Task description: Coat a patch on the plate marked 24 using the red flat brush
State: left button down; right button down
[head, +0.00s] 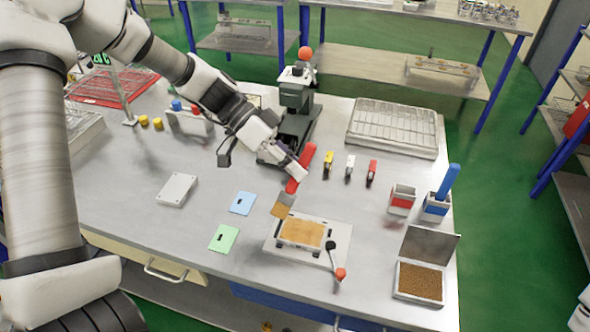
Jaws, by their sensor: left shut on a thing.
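My left gripper (295,172) is shut on the red flat brush (302,166). The brush is tilted, with its red handle up and its tan bristle end (284,202) pointing down toward the fixture. The bristle end shows just behind the back left corner of a tan plate (302,232) in a pale clamp fixture (272,243); I cannot tell whether they touch. A blue plate (242,203) and a green plate (224,238) lie flat to the left. Each has a small dark mark, too small to read, so I cannot tell which is 24. My right gripper is out of view.
A black press-like device (297,90) with a red ball stands behind the gripper. An open box of brown grains (420,282), a cup holding a blue handle (436,206) and a red-marked cup (401,199) are at right. A lever with a red knob (340,273) sticks out at front.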

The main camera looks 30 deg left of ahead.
pick_arm(q)
jog(key=shift+r, duration=0.55)
jog(key=shift+r, duration=0.1)
jog(key=shift+r+p, duration=0.55)
jog(key=shift+r, duration=0.9)
jog(key=shift+f, duration=0.1)
